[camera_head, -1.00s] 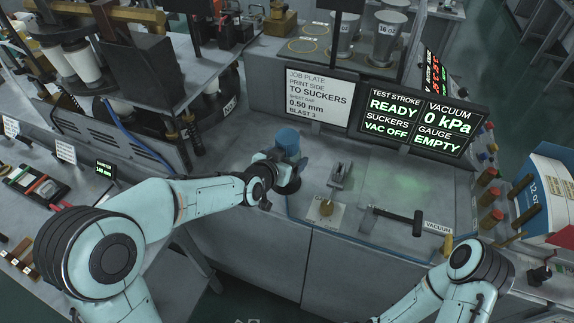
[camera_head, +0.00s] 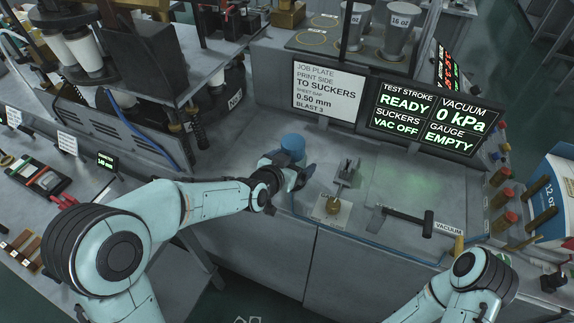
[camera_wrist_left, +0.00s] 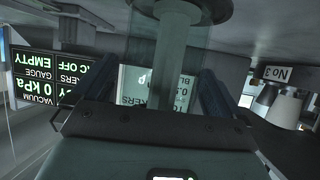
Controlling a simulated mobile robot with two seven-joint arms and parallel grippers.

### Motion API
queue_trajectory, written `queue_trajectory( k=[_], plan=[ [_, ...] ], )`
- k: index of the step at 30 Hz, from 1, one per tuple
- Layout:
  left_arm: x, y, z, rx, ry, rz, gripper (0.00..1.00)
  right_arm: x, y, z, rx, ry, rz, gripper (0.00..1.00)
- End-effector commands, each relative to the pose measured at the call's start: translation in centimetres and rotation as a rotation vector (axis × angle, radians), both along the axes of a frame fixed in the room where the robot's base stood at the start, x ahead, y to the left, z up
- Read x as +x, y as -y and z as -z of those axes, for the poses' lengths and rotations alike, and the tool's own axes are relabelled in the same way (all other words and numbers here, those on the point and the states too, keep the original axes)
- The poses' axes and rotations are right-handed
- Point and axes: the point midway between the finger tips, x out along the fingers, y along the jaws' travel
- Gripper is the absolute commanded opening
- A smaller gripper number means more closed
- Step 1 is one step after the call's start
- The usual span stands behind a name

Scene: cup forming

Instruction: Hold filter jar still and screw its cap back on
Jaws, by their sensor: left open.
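The filter jar (camera_head: 292,147) stands on the grey bench, its upper part showing as a blue cylinder in the head view. Whether that blue part is a cap, I cannot tell. In the upside-down left wrist view, a see-through cylinder (camera_wrist_left: 158,60) with a wide round flange at the top of the picture stands between my fingers. My left gripper (camera_head: 290,172) is low at the jar, open, with one finger on each side of it; contact is not clear. It fills the lower part of the wrist view (camera_wrist_left: 150,85). My right arm shows at the bottom right, its gripper out of view.
A brass knob-like part (camera_head: 333,205) on a pale plate and a small metal clamp-like piece (camera_head: 346,172) stand right of the jar. A black-headed tool (camera_head: 405,218) lies farther right. A sign panel (camera_head: 329,88) and a status screen (camera_head: 425,118) stand behind.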

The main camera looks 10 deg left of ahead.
Motion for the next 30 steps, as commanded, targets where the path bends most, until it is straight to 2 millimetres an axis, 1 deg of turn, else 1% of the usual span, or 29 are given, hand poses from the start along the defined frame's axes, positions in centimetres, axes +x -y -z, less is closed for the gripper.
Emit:
queue_trajectory(
  k=[1,5,7,11,15,18,21,24,30],
  plan=[
    [0.0,0.0,-0.6,0.000,0.003,0.000,1.00,0.3,0.0,-0.5,0.000,0.004,0.000,0.93],
    [-1.6,-0.6,-1.2,-0.001,0.004,-0.001,1.00,0.0,0.0,0.0,0.000,0.000,0.000,0.93],
    [-2.8,-0.9,-1.7,-0.004,0.004,0.000,1.00,-0.2,0.0,0.3,0.000,-0.002,0.000,0.93],
    [-5.2,-1.7,-3.0,-0.003,0.003,0.000,1.00,-0.1,0.0,0.1,0.000,-0.001,0.000,0.93],
    [-7.5,-2.5,-4.3,-0.002,0.005,-0.001,1.00,0.4,0.0,-0.5,0.000,0.004,0.000,0.93],
    [-8.7,-3.0,-5.0,-0.001,0.004,-0.002,1.00,0.7,0.0,-0.8,0.000,0.008,-0.001,0.93],
    [-9.6,-3.2,-5.3,-0.001,0.002,0.000,1.00,0.9,0.0,-1.1,0.000,0.010,0.000,0.93],
    [-10.1,-3.3,-5.5,0.000,0.002,0.000,1.00,0.9,0.0,-1.1,0.000,0.010,-0.001,0.93],
    [-10.3,-3.4,-5.4,0.001,0.000,0.000,1.00,0.9,0.0,-1.1,0.000,0.010,0.000,0.93]
  ],
)
